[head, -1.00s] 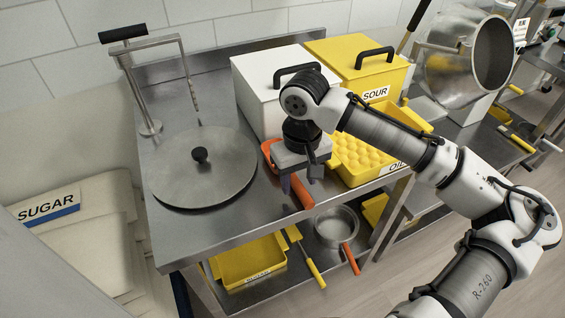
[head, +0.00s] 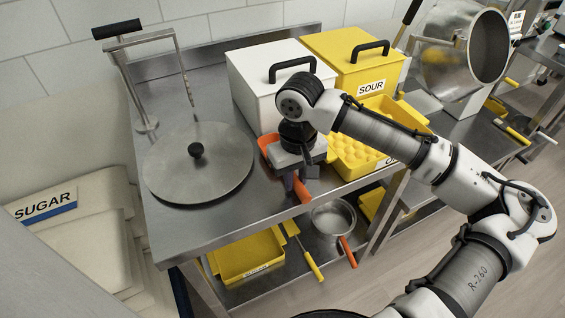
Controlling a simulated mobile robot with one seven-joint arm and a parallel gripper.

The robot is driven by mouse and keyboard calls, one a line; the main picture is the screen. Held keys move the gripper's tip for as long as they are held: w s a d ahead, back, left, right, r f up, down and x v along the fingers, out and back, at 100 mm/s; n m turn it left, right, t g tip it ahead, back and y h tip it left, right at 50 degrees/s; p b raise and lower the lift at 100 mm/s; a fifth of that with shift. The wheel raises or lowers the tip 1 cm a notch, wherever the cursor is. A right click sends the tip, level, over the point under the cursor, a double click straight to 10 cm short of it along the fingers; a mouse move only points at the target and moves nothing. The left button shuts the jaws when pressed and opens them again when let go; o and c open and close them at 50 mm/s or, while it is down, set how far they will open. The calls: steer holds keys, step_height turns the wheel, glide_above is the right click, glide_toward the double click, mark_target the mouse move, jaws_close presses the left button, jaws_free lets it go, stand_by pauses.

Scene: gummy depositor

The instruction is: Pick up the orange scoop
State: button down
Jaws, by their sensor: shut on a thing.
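The orange scoop (head: 266,146) lies on the steel table in front of the white bin. Its bowl end shows left of my gripper, and its handle (head: 301,191) points toward the table's front edge. My gripper (head: 297,186) points down over the scoop and is shut on its handle. My wrist hides the middle of the scoop. I cannot tell whether the scoop is clear of the tabletop.
A round lid (head: 198,165) lies to the left. The white bin (head: 270,85) and yellow SOUR bin (head: 355,60) stand behind. A yellow tray (head: 350,160) is close on the right. A pot (head: 333,217) and yellow tub (head: 245,258) sit on the lower shelf.

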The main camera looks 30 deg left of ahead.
steer(key=shift+r, duration=0.15)
step_height(320, 180, up, 20)
steer(key=b, duration=0.1)
stand_by(0.4)
steer(key=c, duration=1.8)
jaws_free()
jaws_close()
